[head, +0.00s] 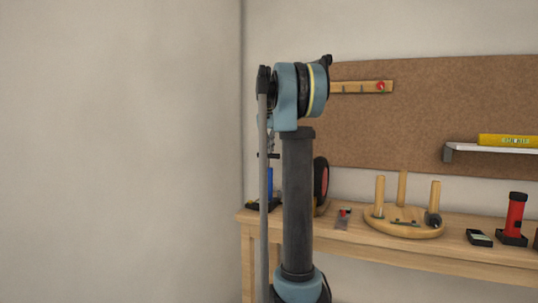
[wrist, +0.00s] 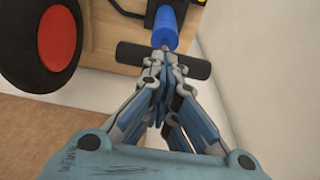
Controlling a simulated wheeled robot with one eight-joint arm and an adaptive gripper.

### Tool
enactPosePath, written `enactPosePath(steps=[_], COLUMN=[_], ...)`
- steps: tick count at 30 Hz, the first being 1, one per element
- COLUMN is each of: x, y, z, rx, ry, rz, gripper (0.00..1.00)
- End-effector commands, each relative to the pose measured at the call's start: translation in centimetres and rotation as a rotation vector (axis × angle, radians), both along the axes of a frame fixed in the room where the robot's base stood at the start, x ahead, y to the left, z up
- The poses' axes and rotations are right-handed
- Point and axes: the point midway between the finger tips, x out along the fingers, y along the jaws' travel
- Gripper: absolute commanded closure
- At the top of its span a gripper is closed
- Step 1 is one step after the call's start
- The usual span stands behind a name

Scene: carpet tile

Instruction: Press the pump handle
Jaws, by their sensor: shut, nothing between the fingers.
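The pump stands at the left end of the workbench, with a blue barrel (head: 270,186) partly hidden behind my arm in the head view. In the wrist view its blue barrel (wrist: 165,27) is at the top, and its dark bar handle (wrist: 195,65) lies crosswise. My gripper (wrist: 163,55) is shut and empty, with its fingertips over the middle of the handle and hiding part of it. I cannot tell whether the tips touch the handle. In the head view my arm hides most of the gripper.
A black wheel with a red hub (wrist: 55,35) stands close to the left of my gripper. The workbench (head: 460,250) also bears a round wooden stand (head: 400,228) with pegs and a red torch (head: 514,215). A wall (wrist: 240,60) is close on the right in the wrist view.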

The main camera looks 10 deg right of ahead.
Motion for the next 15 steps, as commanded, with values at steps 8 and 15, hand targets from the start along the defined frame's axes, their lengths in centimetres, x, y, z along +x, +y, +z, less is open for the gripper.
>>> enactPosePath(steps=[8, 15], x=[-0.6, -1.0], y=[0.6, 0.8], z=[5.3, 8.3], rx=[0.0, -0.001], ry=[0.0, -0.001], rz=[0.001, 0.0], gripper=[1.0, 1.0])
